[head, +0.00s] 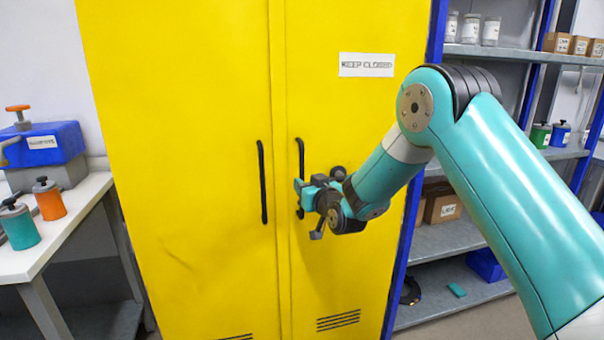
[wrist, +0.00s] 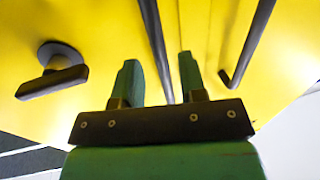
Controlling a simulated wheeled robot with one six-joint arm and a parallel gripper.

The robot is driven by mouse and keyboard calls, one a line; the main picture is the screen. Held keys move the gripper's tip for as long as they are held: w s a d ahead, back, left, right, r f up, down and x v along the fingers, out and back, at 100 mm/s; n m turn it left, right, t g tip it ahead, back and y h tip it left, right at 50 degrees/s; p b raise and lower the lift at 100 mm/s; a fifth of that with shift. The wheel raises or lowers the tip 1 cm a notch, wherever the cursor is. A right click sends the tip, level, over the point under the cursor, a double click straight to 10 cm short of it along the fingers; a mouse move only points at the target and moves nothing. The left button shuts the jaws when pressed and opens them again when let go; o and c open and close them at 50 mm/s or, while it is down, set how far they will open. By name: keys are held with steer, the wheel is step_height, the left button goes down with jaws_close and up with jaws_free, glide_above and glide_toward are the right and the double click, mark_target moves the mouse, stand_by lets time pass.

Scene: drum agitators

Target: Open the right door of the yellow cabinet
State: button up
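The yellow cabinet (head: 190,120) has two doors, both closed. The right door (head: 350,110) has a dark vertical bar handle (head: 300,150), partly hidden by my gripper (head: 302,190). In the wrist view, my gripper (wrist: 159,65) has its two green fingers apart. The right door's handle (wrist: 154,45) appears between them, with gaps to both fingers. I cannot tell how deep it sits or whether it touches. The left door's handle (head: 262,182) is to the left in the head view and also shows in the wrist view (wrist: 248,42).
A dark knob with a flat lever (wrist: 58,70) sticks out from the right door. A shelf unit with blue posts (head: 450,240) stands right of the cabinet. A white table (head: 60,235) with containers stands at left. My arm crosses the right side.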

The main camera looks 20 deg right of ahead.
steer(key=shift+w+a, duration=0.2)
steer(key=shift+w, duration=0.6)
steer(key=shift+w+a, duration=0.15)
steer(key=shift+w, duration=0.6)
jaws_close()
